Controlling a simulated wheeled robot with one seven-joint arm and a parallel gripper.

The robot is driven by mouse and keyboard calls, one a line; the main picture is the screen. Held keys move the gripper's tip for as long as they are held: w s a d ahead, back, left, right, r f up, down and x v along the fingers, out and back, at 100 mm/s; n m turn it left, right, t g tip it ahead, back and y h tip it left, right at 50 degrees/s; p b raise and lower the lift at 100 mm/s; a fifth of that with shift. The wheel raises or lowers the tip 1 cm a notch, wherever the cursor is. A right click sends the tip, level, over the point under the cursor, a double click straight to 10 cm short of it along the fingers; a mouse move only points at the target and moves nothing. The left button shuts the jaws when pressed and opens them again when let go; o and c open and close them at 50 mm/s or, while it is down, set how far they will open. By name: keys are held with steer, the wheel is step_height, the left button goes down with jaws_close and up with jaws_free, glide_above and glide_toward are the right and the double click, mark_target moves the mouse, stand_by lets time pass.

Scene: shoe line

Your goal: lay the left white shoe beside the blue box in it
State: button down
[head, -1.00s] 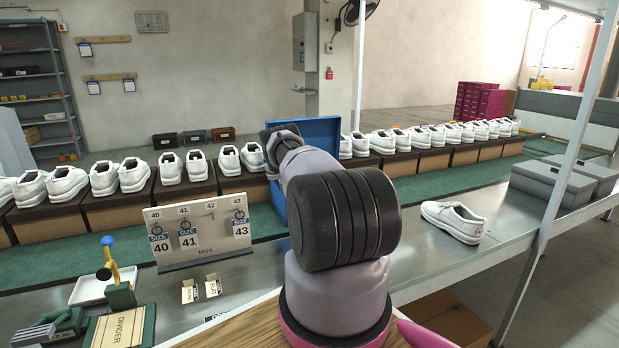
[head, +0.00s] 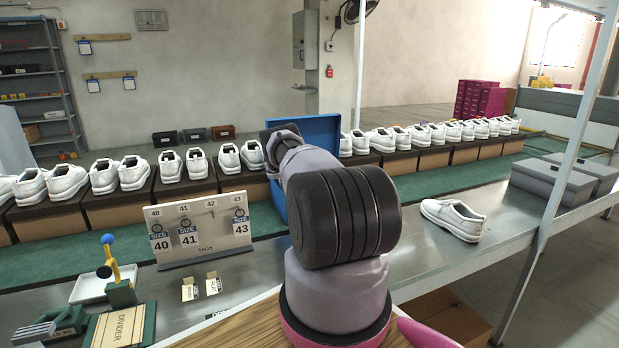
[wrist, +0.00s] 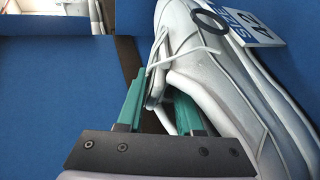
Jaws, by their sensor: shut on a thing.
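My gripper (wrist: 160,102) has its green fingers shut on the rim of a white shoe (wrist: 235,95), by the laces. The shoe carries a size tag (wrist: 258,25) on a dark ring. Blue surfaces of the blue box (wrist: 60,95) lie around the shoe in the wrist view. I cannot tell whether its sole touches the box floor. In the head view my arm hides the gripper, the held shoe and most of the blue box (head: 325,130), whose raised blue panel shows. Another white shoe (head: 453,220) lies on the bench to the right.
A tag rack (head: 200,230) stands left of my arm, with small cards (head: 201,288) before it. A divider block (head: 120,327) and white tray (head: 92,288) are at front left. Rows of white shoes on boxes line the back. Grey boxes (head: 552,190) sit at right.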

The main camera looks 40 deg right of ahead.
steer(key=shift+f, duration=0.5)
steer(key=c, duration=0.5)
jaws_free()
steer(key=shift+c, duration=0.2)
steer(key=shift+o, duration=0.3)
steer(key=shift+f, duration=0.1)
steer(key=shift+a+r, duration=0.25)
steer(key=shift+a, duration=0.25)
steer(key=v, duration=1)
